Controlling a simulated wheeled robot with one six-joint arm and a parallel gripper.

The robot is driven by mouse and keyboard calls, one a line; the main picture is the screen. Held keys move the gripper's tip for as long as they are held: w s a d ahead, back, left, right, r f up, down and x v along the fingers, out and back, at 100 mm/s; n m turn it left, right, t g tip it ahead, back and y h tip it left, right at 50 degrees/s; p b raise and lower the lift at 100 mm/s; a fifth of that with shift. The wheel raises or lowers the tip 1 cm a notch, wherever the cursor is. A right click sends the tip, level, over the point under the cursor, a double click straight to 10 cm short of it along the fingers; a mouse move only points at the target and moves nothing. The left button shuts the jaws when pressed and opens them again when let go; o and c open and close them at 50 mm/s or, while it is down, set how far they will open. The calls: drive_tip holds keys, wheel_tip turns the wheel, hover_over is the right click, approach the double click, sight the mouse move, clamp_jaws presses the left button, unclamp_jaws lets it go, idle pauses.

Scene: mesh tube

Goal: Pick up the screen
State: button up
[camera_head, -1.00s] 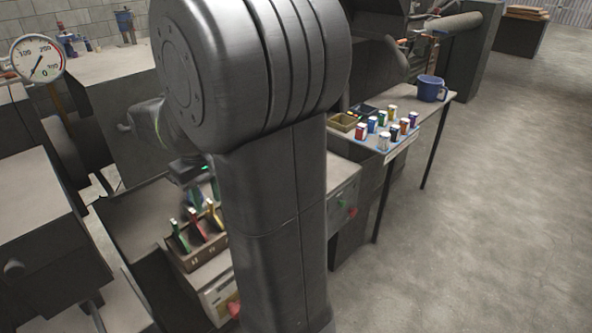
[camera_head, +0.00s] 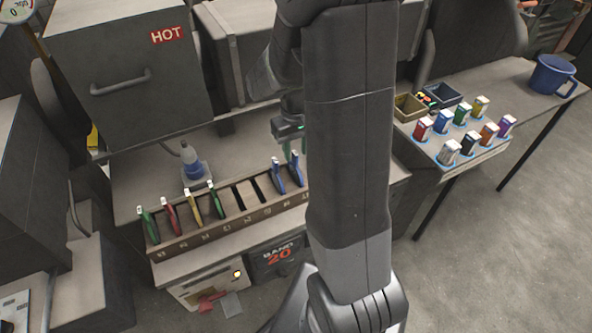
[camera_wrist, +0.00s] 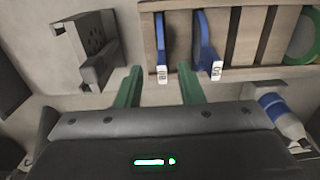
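A long slotted wooden rack (camera_head: 180,244) on the bench holds several thin coloured screens with white tags: green, red, yellow and two blue. A blue screen (camera_head: 280,180) stands beside the other blue screen (camera_head: 296,172) at the rack's right part. In the wrist view both blue screens show, one (camera_wrist: 163,38) lined up between my fingers and one (camera_wrist: 204,45) to the right. My gripper (camera_wrist: 158,88) is open, with green fingers apart and nothing between the tips. In the head view my gripper (camera_head: 291,147) is above the rack's right part, partly hidden by my arm.
A blue-and-white bottle (camera_head: 191,163) stands behind the rack. A dark bracket-like block (camera_wrist: 88,50) is left of the rack in the wrist view. Right of my arm, a side table holds coloured small containers (camera_head: 443,122), bins and a blue mug (camera_head: 553,75).

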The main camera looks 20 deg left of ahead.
sight(295, 170)
drive_tip(key=shift+s+f, duration=0.1)
drive_tip(key=shift+f, duration=1.05)
clamp_jaws()
